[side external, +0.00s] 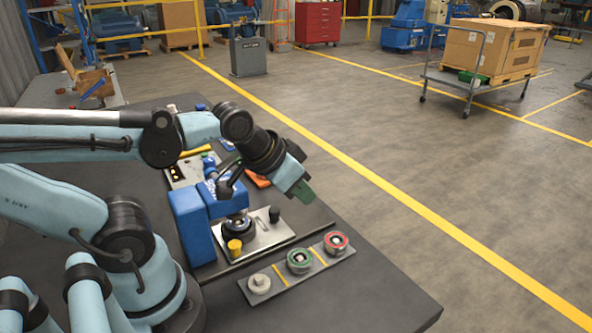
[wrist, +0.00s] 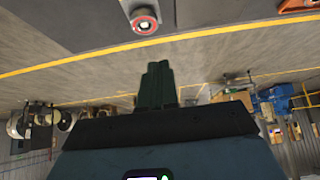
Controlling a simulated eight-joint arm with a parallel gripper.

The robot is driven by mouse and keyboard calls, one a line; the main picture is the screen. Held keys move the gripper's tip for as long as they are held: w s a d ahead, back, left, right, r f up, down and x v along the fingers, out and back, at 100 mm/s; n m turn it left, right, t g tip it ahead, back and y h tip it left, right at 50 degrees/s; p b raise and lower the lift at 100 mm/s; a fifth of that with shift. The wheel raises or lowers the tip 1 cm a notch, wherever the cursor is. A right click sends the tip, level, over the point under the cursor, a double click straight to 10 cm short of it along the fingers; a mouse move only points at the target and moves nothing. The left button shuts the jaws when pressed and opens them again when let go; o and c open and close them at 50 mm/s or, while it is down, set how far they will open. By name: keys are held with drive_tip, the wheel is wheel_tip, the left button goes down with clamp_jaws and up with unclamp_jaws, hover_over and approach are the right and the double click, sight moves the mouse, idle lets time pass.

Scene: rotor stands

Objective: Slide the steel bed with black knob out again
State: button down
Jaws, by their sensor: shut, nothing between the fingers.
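The steel bed (side external: 262,238) lies flat at the foot of a blue stand (side external: 190,226), in the side view. Its black knob (side external: 274,214) stands upright near its right end. A yellow knob (side external: 235,248) stands at its front left, and a dark round part (side external: 238,226) sits beneath the stand's head. How far the bed reaches under the stand is hidden. My gripper (side external: 304,193) is shut and empty, above and to the right of the black knob and apart from it. The gripper's green fingers (wrist: 158,84) are together in the wrist view; the bed is not seen there.
A grey strip (side external: 282,288) in front holds a cream disc (side external: 259,283), a green-ringed rotor (side external: 300,260) and a red-ringed rotor (side external: 336,243). An orange item (side external: 258,180) lies behind the stand. The dark tabletop is clear at the front right, with its edge beyond.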

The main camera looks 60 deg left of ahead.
sight(274, 209)
idle(0.4)
drive_tip(key=c, duration=1.4)
unclamp_jaws()
drive_tip(key=shift+w+a, duration=0.1)
drive_tip(key=shift+a, duration=0.2)
drive_tip(key=o, duration=0.5)
drive_tip(key=a+g, duration=0.1)
drive_tip(key=a+n+g, duration=0.1)
drive_tip(key=shift+w+a+r+y, duration=0.15)
drive_tip(key=shift+a+r+y, duration=0.15)
drive_tip(key=shift+a+r, duration=0.05)
drive_tip(key=a+r+n+g, duration=0.1)
drive_tip(key=a+n+g, duration=0.1)
drive_tip(key=a+g, duration=0.3)
drive_tip(key=a, duration=0.2)
drive_tip(key=shift+s+a, duration=0.25)
drive_tip(key=shift+a, duration=0.05)
drive_tip(key=shift+f, duration=6)
drive_tip(key=shift+c, duration=0.4)
clamp_jaws()
